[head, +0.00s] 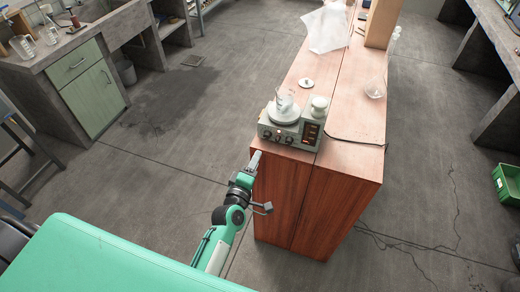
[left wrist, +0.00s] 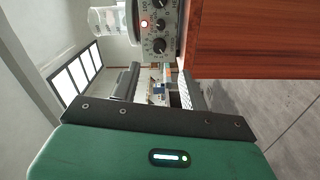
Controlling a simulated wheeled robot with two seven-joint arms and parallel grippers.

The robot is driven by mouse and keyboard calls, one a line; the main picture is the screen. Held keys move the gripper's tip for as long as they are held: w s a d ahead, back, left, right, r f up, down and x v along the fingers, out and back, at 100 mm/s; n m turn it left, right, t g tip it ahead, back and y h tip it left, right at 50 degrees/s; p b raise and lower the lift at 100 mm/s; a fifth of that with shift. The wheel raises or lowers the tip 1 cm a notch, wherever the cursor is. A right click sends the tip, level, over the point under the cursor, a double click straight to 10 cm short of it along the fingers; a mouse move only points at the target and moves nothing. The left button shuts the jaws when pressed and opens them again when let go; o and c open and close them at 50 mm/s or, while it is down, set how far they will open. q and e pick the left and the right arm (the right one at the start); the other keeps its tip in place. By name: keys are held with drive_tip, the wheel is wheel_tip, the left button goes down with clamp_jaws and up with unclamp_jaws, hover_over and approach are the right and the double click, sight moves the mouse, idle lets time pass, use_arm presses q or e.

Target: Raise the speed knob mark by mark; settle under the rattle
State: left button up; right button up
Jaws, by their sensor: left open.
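A grey bench device (head: 290,128) stands at the front left of the wooden bench top. A clear glass vessel (head: 285,103) sits on its round plate. My left gripper (head: 256,157) is open and empty, just in front of and below the panel, apart from the knobs. Its two fingers show in the left wrist view (left wrist: 156,88). My right gripper is not in view.
The wooden bench (head: 350,158) has a loose white disc (head: 306,84), a glass flask (head: 374,90), a dark cable (head: 350,139) and a translucent sheet (head: 328,28). A white rounded object (head: 319,106) sits at the device's right. The floor left of the bench is open.

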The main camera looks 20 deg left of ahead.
use_arm(q)
drive_tip(key=shift+s+a, duration=0.1)
drive_tip(key=shift+s, duration=2)
drive_tip(key=s+d+f+m+g, duration=0.1)
drive_tip(key=s+f+m+g, duration=0.3)
drive_tip(key=f, duration=0.8)
drive_tip(key=s+f+m+g+h, duration=0.1)
drive_tip(key=s+f+m+g, duration=0.3)
drive_tip(key=f, duration=0.7)
drive_tip(key=s+d+f+m+g, duration=0.15)
drive_tip(key=s+f, duration=0.45)
drive_tip(key=f, duration=0.6)
drive_tip(key=s+a+f+m+g, duration=0.2)
drive_tip(key=s+f, duration=0.3)
drive_tip(key=s, duration=0.5)
drive_tip(key=s+a+f+m+g+y, duration=0.1)
drive_tip(key=s+a+f+m+g, duration=0.2)
drive_tip(key=s+f, duration=0.3)
drive_tip(key=s+a+f+m+g, duration=0.2)
drive_tip(key=s+a+f, duration=0.3)
drive_tip(key=s, duration=0.9)
drive_tip(key=shift+f+m+y, duration=0.3)
drive_tip(key=shift+f+m, duration=0.25)
drive_tip(key=shift+m, duration=0.3)
drive_tip(key=shift+w+g, duration=0.1)
drive_tip(key=shift+g, duration=0.15)
